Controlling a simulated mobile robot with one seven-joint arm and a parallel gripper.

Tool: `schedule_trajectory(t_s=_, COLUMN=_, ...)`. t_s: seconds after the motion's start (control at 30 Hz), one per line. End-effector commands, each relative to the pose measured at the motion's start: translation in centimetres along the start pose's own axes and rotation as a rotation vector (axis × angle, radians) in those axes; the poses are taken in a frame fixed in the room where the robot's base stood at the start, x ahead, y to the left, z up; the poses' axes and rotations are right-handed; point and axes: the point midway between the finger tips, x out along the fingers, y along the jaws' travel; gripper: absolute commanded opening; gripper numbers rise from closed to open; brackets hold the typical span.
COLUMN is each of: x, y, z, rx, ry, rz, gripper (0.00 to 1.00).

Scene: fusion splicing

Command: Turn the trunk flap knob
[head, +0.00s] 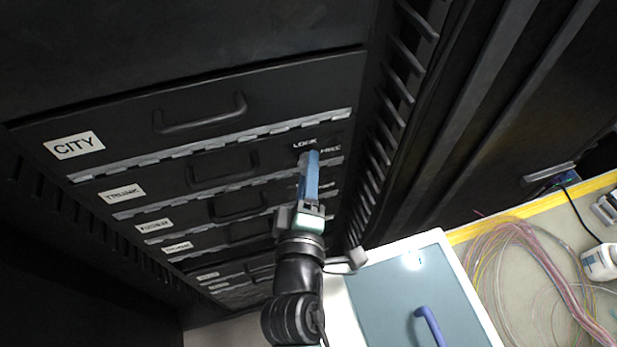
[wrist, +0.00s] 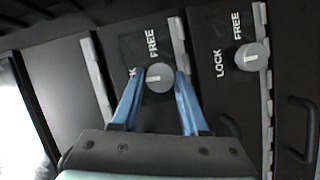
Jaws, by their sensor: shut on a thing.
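The trunk flap (head: 160,184) is the dark second row in the head view, under the CITY flap, with a white TRUNK label (head: 122,194), a handle and LOCK and FREE lettering at its right end. In the wrist view its round grey knob (wrist: 160,77) has a small white mark and sits between my blue fingertips. My gripper (wrist: 156,78) is shut on this knob, one finger at each side. FREE reads above the knob; the LOCK word is mostly hidden by the left finger. In the head view my gripper (head: 309,156) hides the knob.
A second grey knob (wrist: 252,56) with its own LOCK and FREE lettering is close on the right in the wrist view. The CITY flap handle (head: 200,115) juts out above. A slatted rack side (head: 395,90) stands to the right. A pale blue-grey panel (head: 420,290) lies lower right.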

Motion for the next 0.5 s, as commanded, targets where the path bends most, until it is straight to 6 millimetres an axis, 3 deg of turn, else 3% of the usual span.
schedule_trajectory(t_s=0.5, x=-0.01, y=-0.14, z=0.10, rx=-0.117, ry=-0.002, rz=0.046, gripper=0.00)
